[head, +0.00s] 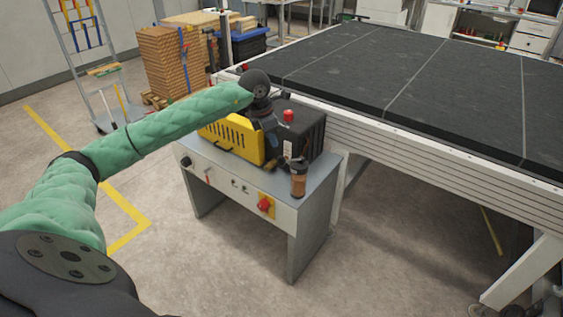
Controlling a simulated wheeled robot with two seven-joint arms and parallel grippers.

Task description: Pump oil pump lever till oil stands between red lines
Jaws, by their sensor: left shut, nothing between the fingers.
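My left arm reaches from the left to a grey machine stand (316,190). My left gripper (268,128) is dark, shut and empty, pointing down over the equipment on the stand. A small cylinder with brown oil (299,183) and a dark top stands at the stand's front right corner. Its red lines are too small to make out. A black box with a red cap (288,116) is behind it. The pump lever cannot be told apart from the dark parts around the gripper, and I cannot tell whether the gripper touches it. My right gripper is not in view.
A yellow slotted guard (232,140) sits on the stand, left of the gripper. A red knob on a yellow plate (265,205) is on its front panel. A large black-topped table (400,75) stands close behind and right. Floor in front is clear.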

